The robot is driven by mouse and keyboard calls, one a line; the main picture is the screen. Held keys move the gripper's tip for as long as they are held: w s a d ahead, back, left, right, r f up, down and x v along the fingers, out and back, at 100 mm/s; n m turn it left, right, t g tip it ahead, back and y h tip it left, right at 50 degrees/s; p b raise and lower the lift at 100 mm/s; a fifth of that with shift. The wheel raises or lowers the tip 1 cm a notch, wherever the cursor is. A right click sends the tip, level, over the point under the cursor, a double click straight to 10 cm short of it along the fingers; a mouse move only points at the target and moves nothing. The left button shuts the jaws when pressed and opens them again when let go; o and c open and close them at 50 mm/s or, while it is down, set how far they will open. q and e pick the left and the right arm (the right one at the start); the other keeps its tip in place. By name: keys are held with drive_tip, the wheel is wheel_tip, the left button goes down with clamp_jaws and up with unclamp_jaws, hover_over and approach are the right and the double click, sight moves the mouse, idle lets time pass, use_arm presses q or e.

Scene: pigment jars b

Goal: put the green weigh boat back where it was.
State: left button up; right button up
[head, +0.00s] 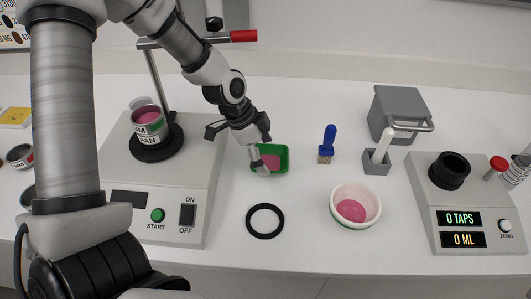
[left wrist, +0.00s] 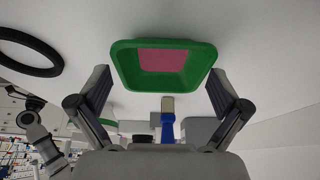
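The green weigh boat (head: 283,167), a shallow square tray with pink powder in it, is right of centre of the left scale-like device in the head view. It shows large between my left fingers in the left wrist view (left wrist: 197,80). My left gripper (head: 255,152) reaches down to it, and a grey finger part overlaps its left side. In the left wrist view the fingers are spread wide, close to both sides of the boat, without a clear grip. Whether they touch it, I cannot tell. My right gripper is not in view.
A black ring (head: 265,235) lies in front. A white bowl with pink powder (head: 372,191), a blue-handled brush (head: 327,150) and a pestle in a grey holder (head: 376,167) stand to the right. The tap device (head: 430,215) is far right. The mixer (head: 205,205) is left.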

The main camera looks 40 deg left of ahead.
use_arm(q)
drive_tip(key=shift+d, duration=0.1)
drive_tip(key=shift+w+r, duration=0.1)
drive_tip(key=shift+r, duration=0.05)
drive_tip(key=p+v, duration=0.1)
drive_tip(key=v, duration=1.1)
